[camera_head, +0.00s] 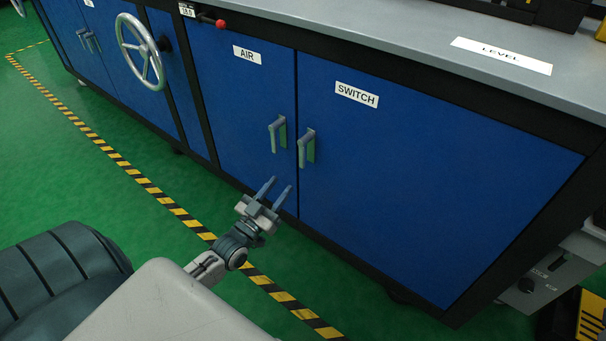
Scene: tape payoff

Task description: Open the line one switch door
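The blue switch door (420,190) is closed on the right half of the cabinet and bears a white SWITCH label (357,94). Its upright grey-green handle (306,148) is at the door's left edge. The blue air door (236,110) is closed to its left, with a similar handle (278,134) at its right edge. My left gripper (276,190) is open, its two fingers apart with nothing between them. It is below the two handles in the picture and appears apart from them. My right gripper is not in view.
A silver handwheel (140,52) and a red-knobbed lever (220,23) are on the cabinet to the left. The grey countertop (420,40) overhangs the doors. A grey box (548,276) stands at lower right. Green floor with striped tape (178,210) lies before the cabinet.

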